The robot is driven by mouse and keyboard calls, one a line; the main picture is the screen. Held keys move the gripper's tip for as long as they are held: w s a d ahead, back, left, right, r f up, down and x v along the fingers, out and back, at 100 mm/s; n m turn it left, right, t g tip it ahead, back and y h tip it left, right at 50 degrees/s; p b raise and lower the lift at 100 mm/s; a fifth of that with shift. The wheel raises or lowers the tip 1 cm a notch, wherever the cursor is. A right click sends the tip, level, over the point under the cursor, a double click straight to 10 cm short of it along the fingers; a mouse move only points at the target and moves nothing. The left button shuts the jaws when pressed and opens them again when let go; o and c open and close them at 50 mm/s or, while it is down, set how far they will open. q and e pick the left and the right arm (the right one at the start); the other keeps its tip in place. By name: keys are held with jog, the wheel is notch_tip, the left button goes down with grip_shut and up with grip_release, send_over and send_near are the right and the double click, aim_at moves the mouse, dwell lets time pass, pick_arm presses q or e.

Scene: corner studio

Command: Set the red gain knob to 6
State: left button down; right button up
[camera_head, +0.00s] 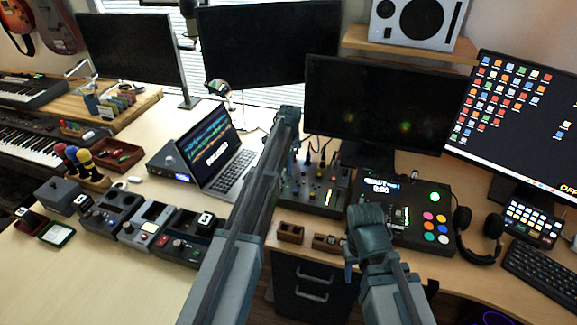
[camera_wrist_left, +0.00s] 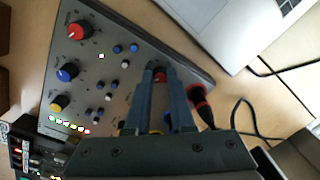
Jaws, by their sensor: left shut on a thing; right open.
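The mixer (camera_head: 312,200) lies on the desk under my left gripper (camera_head: 288,113), with knobs and lit lights. In the left wrist view the mixer (camera_wrist_left: 125,75) shows a large red knob (camera_wrist_left: 78,30) with a white pointer line, above a blue knob (camera_wrist_left: 67,72) and a yellow knob (camera_wrist_left: 58,103). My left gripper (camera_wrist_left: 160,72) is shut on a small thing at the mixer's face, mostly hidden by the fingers. The large red knob stands clear of the fingers. Scale numbers are too small to read. My right gripper (camera_head: 365,222) is open near the desk's front edge.
A laptop (camera_head: 212,150) stands left of the mixer. A pad controller (camera_head: 425,215) and headphones (camera_head: 478,235) are at right. A red-ringed cable plug (camera_wrist_left: 200,102) sits at the mixer's edge, close to my left fingers. Small brown boxes (camera_head: 291,232) lie at the front edge.

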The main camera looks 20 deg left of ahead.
pick_arm(q)
jog(key=shift+n, duration=0.3)
jog(key=n, duration=0.4)
jog(key=shift+n, duration=0.3)
jog(key=n, duration=0.5)
jog(key=shift+w+d, duration=0.1)
jog(key=n, duration=0.6)
jog(key=shift+g, duration=0.3)
jog(key=n, duration=0.4)
jog(key=shift+n, duration=0.3)
jog(key=c, duration=0.8)
grip_release()
jog(key=shift+o, duration=0.2)
